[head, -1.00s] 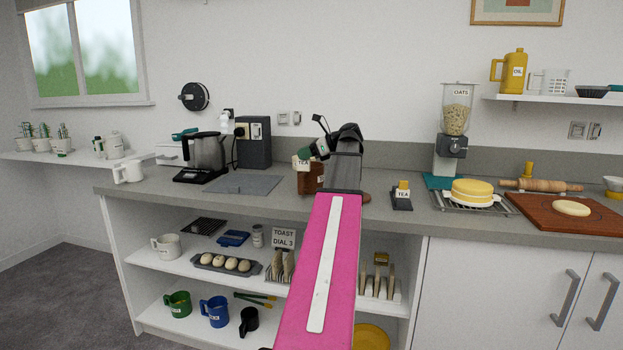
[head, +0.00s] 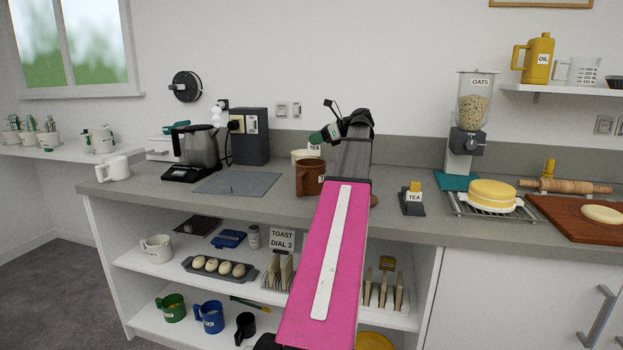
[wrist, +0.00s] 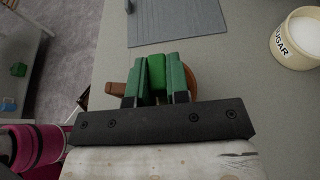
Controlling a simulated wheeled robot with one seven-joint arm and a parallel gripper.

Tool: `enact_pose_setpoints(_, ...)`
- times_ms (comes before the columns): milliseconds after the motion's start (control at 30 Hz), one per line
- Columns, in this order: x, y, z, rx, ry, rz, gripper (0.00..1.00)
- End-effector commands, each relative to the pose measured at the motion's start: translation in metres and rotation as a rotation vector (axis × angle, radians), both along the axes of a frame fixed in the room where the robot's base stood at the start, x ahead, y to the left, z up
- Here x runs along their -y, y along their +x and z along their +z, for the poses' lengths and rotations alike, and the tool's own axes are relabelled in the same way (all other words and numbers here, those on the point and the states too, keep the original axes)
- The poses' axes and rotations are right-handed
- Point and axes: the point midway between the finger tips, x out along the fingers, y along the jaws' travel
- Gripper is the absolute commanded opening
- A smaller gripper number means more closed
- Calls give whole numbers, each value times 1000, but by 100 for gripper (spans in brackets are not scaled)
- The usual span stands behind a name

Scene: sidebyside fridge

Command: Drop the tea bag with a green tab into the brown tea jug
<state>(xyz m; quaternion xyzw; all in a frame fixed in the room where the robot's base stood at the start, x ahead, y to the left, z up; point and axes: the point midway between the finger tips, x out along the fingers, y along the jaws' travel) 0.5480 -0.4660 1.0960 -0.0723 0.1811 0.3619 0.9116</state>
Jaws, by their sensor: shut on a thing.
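A pale piece lettered TEA (head: 314,148) shows just under the fingers in the head view and looks like the tea bag hanging from the tab. In the wrist view the jug (wrist: 189,80) lies below and is mostly hidden by the fingers; the bag is hidden there.
A cream sugar pot (wrist: 299,40) stands near the jug. A grey mat (head: 238,184) lies to the left, and a dark stand labelled TEA (head: 412,203) to the right. A kettle (head: 197,147) and oats dispenser (head: 468,120) are farther off.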

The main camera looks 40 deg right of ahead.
Motion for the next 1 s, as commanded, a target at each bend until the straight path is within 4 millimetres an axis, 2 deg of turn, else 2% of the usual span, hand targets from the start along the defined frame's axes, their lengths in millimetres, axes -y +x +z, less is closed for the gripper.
enact_pose_setpoints(400,0,0,-43,-1,1,-1,0)
enact_pose_setpoints(733,0,0,-46,0,0,0,0)
enact_pose_setpoints(767,0,0,-46,-1,1,0,26)
enact_pose_setpoints(800,0,0,-46,-1,1,0,39)
enact_pose_setpoints(833,0,0,-46,-1,1,0,46)
enact_pose_setpoints(1000,0,0,-46,-1,1,0,46)
